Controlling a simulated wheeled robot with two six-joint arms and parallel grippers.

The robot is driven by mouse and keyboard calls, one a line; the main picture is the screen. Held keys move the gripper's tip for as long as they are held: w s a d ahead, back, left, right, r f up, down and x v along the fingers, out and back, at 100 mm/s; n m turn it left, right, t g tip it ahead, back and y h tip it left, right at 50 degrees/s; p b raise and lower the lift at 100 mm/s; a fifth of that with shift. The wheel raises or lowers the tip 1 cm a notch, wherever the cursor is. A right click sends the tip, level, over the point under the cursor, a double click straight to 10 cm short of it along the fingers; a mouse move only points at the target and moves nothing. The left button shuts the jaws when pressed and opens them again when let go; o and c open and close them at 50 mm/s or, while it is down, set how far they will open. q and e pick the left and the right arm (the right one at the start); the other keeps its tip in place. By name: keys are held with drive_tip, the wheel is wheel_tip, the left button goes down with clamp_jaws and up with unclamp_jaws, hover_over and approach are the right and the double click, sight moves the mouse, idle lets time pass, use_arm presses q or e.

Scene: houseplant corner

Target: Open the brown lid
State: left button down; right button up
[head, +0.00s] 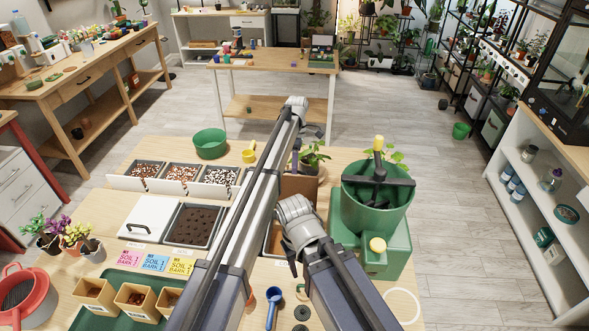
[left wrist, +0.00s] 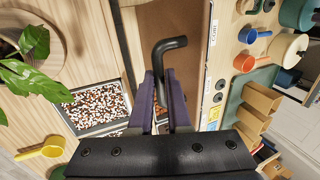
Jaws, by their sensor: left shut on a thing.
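The brown lid (left wrist: 185,22) shows as a flat brown panel at the top middle of the left wrist view. A black bent handle (left wrist: 170,46) stands out over it. My left gripper (left wrist: 166,76) has its purple fingers shut on this handle. How far the lid is tilted I cannot tell. My right gripper is not visible.
A green machine with a hopper (head: 353,207) stands right of the lid. Bins of pebbles (head: 182,174) and a bin of dark soil (head: 194,224) stand to the left. A blue scoop (head: 272,299) lies in front, and a yellow scoop (head: 249,155) lies behind.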

use_arm(q)
drive_tip(key=c, duration=0.9)
unclamp_jaws()
drive_tip(key=shift+o, duration=0.2)
drive_tip(key=shift+r, duration=0.15)
wheel_tip(320, 180, up, 10)
drive_tip(key=p, duration=1)
